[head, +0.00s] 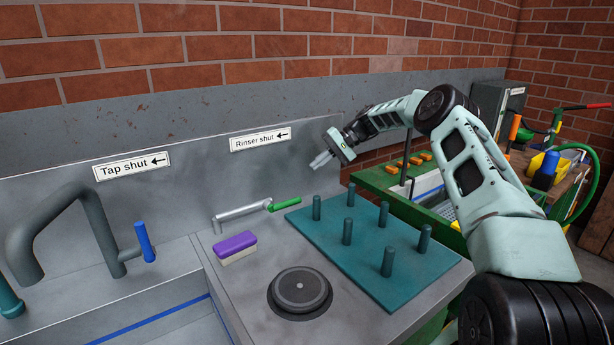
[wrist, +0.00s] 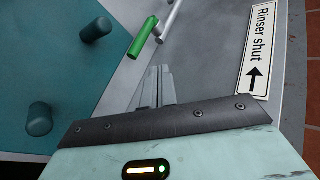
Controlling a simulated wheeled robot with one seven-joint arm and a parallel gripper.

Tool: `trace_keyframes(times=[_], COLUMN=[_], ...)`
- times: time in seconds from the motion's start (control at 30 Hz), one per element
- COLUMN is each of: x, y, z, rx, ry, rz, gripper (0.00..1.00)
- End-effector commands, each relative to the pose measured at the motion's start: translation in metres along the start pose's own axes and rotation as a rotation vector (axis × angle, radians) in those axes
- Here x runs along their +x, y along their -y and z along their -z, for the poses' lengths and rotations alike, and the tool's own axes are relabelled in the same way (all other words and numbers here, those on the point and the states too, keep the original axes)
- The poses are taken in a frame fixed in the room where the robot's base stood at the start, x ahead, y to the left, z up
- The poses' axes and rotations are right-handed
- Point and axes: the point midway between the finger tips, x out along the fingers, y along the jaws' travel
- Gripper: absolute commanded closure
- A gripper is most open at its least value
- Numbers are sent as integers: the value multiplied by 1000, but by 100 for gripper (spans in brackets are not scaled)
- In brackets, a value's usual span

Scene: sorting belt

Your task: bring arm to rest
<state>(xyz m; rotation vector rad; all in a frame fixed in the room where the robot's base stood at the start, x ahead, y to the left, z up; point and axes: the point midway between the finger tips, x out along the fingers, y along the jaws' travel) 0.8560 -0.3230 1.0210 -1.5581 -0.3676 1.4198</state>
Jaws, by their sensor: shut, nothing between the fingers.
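My arm reaches in from the right in the head view, bent at the elbow. My gripper (head: 321,160) is in the air above the back of the teal peg board (head: 360,270), in front of the grey back wall. Its fingers are shut and hold nothing. In the wrist view, the shut fingers (wrist: 158,85) point toward the rinser pipe with its green handle (wrist: 143,37). The gripper looks apart from the pipe and from the pegs.
A rinser lever with a green handle (head: 285,204), a purple sponge (head: 234,245) and a round black disc (head: 299,291) are on the counter. A tap with a blue handle (head: 145,241) stands left. A green-edged belt unit (head: 375,182) and a cluttered bench lie behind my arm.

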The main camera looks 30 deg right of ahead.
Motion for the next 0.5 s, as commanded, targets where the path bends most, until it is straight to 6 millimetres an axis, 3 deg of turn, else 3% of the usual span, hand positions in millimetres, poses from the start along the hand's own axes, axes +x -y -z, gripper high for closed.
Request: trace_keyframes(times=[0.17, 0.5], x=[-12, -12], y=[-1, 0], z=[0, 0], rx=[0, 0], ry=[-1, 1], rz=[0, 1], gripper=[100, 100])
